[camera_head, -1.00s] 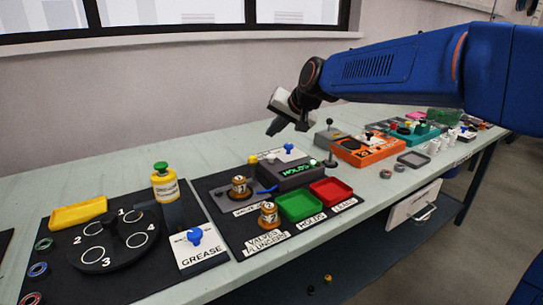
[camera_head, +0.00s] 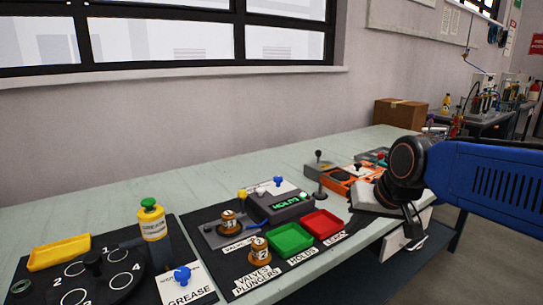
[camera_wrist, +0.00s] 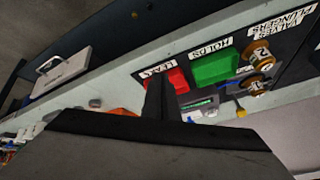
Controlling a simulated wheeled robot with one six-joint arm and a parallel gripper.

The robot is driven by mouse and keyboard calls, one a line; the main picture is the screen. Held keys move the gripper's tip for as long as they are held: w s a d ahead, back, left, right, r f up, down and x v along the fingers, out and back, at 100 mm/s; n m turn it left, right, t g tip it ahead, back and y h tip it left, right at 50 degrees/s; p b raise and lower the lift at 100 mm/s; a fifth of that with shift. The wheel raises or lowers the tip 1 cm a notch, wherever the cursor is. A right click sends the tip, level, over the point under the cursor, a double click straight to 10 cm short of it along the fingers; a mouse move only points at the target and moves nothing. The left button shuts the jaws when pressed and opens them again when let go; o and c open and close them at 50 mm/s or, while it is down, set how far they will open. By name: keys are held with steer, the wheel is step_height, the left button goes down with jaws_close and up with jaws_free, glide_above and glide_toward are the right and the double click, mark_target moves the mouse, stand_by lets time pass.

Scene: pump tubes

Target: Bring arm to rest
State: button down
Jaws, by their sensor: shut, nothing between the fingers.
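My blue arm reaches in from the right in the head view, and my gripper (camera_head: 412,236) hangs at its end in front of the bench's front edge. It is shut and empty, with its fingers pointing down. In the wrist view the dark gripper finger (camera_wrist: 158,103) shows upright against the bench, which appears upside down and tilted. The gripper touches nothing that I can see. My arm and wrist hide part of the orange box (camera_head: 345,180) and the bench's right end.
A cardboard box (camera_head: 400,113) stands at the back. Floor is open at lower right.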

steer(key=s+d+f, duration=0.3)
steer(key=s, duration=0.2)
steer(key=s+d+f+h, duration=0.1)
steer(key=s+d+f, duration=0.2)
steer(key=s, duration=0.3)
steer(key=s+d+f+g+h, duration=0.1)
steer(key=s+d+f, duration=0.2)
steer(key=s+f, duration=0.1)
steer(key=shift+s+d, duration=0.15)
steer(key=shift+s, duration=0.75)
steer(key=c, duration=2.5)
jaws_free()
